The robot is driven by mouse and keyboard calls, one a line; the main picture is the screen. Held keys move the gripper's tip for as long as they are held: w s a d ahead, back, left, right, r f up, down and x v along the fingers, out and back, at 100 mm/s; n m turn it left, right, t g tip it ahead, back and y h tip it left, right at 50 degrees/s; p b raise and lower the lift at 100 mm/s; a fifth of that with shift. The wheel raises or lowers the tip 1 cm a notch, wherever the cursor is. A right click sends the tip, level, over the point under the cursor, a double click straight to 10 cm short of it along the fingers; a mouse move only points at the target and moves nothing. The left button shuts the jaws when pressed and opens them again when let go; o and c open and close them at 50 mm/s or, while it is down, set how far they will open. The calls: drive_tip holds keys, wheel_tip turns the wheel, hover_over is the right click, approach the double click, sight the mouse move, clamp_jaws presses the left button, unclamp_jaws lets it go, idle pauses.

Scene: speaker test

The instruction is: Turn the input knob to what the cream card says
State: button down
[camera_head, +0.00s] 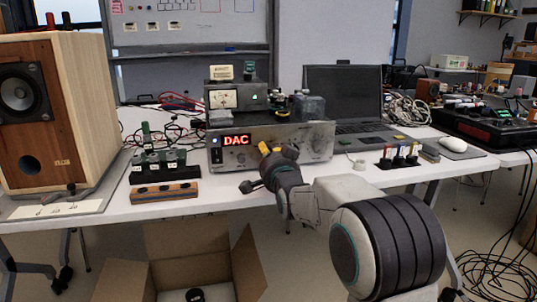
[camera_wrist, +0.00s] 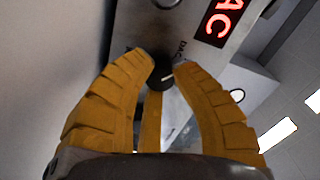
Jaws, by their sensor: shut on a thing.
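The silver amplifier (camera_head: 318,143) stands at the middle of the table, its red display (camera_head: 236,140) reading "DAC". My gripper (camera_head: 277,150) is at its front panel; in the wrist view its yellow fingers (camera_wrist: 163,66) are shut on a small dark knob (camera_wrist: 160,78) with a pale pointer line. Part of a label beside the knob shows, partly hidden by a finger. In the head view the fingers hide the knob. A cream card (camera_head: 221,73) stands on top of the meter box above the amplifier; its writing is too small to read.
A wooden speaker (camera_head: 85,105) stands at the left, with a rack of green-topped parts (camera_head: 158,168) beside it. A laptop (camera_head: 345,95) is behind right, and a small black holder (camera_head: 398,160) is at right. An open cardboard box (camera_head: 190,268) is on the floor.

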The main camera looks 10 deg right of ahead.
drive_tip(key=m, duration=0.5)
drive_tip(key=shift+m, duration=0.4)
idle(0.4)
drive_tip(key=c, duration=1)
unclamp_jaws()
drive_tip(key=shift+s, duration=6)
